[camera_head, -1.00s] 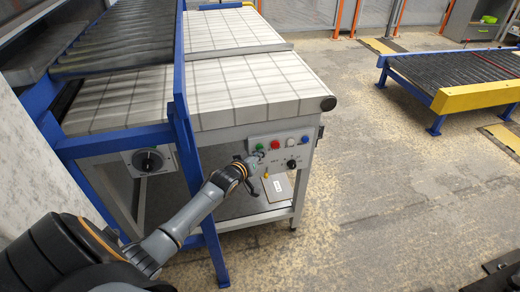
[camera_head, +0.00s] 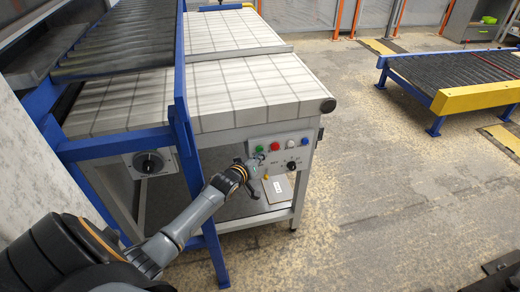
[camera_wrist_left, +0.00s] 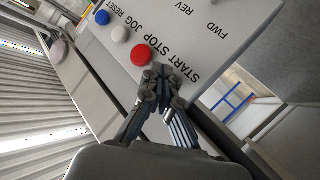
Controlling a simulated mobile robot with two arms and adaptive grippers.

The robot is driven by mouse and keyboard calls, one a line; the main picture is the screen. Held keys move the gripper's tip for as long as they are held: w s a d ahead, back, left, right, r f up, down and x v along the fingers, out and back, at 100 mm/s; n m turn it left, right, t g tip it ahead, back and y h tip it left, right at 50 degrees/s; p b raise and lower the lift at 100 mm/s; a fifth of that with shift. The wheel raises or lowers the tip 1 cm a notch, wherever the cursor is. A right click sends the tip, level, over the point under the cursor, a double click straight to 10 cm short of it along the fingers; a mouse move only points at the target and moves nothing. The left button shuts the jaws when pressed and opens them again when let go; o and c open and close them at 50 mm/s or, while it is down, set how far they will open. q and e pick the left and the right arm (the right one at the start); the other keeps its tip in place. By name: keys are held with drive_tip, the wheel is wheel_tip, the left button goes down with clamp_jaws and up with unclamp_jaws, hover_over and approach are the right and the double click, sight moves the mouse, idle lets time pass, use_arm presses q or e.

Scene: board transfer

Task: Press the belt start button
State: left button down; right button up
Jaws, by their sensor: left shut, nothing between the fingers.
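The control panel (camera_head: 284,152) on the end of the belt table has a row of buttons. The green button (camera_head: 259,148) is at the left, then the red button (camera_head: 275,146), a white one and a blue one. My left gripper (camera_head: 258,160) is shut and empty at the panel, just below the green button. In the left wrist view the shut left gripper (camera_wrist_left: 165,76) covers the spot beside the START label (camera_wrist_left: 202,61), so the green button is hidden there. The red button (camera_wrist_left: 141,55) shows beside it. I cannot tell whether the fingertips touch the panel.
A black knob (camera_head: 291,165) is on the panel's lower right. A second dial box (camera_head: 149,161) is further left. The floor (camera_head: 390,190) to the right is open, with another conveyor (camera_head: 455,80) beyond.

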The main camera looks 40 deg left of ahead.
use_arm(q)
drive_tip(key=shift+s+d, duration=0.25)
drive_tip(key=shift+d, duration=0.05)
drive_tip(key=s+d+p, duration=0.3)
drive_tip(key=shift+s+d+p, duration=0.15)
drive_tip(key=shift+d+p, duration=0.25)
idle(0.8)
